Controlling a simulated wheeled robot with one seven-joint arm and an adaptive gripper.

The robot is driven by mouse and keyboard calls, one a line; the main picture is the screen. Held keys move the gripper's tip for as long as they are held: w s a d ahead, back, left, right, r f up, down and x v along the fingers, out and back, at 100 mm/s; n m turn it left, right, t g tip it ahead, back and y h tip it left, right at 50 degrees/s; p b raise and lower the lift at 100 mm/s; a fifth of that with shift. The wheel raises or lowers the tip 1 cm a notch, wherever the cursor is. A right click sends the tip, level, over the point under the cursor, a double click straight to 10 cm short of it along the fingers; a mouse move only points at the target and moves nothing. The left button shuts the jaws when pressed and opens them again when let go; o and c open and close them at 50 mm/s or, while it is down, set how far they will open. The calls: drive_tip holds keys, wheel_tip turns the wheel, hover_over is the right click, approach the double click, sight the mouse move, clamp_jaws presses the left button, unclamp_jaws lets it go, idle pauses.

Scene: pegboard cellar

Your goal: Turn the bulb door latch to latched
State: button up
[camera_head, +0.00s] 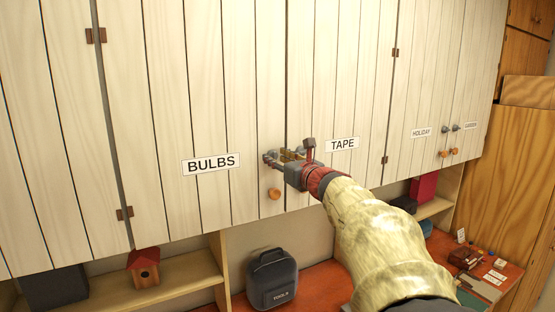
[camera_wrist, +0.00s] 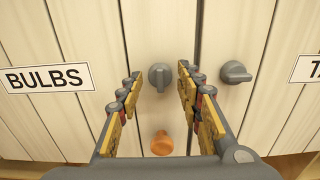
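The BULBS door (camera_head: 205,120) is a pale plank cupboard door and looks shut. Its grey latch (camera_wrist: 159,77) sits near the door's right edge, its lever looking roughly upright in the wrist view. My gripper (camera_head: 287,157) is in front of it, with yellow fingers spread. In the head view the gripper partly hides the latch (camera_head: 270,157). The BULBS label (camera_wrist: 46,78) is left of the gripper.
An orange round knob (camera_wrist: 162,143) is below the latch. The TAPE door's similar grey latch (camera_wrist: 235,72) lies close to the right finger, lever sideways. Below the cupboards are a birdhouse (camera_head: 144,268), a dark case (camera_head: 272,279) and a red worktop (camera_head: 325,285).

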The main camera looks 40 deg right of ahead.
clamp_jaws()
drive_tip(key=shift+f+b, duration=0.1)
drive_tip(key=shift+b, duration=0.25)
drive_tip(key=n+b, duration=1.8)
drive_tip(key=b, duration=0.2)
drive_tip(key=shift+b, duration=0.4)
drive_tip(key=shift+o, duration=1)
unclamp_jaws()
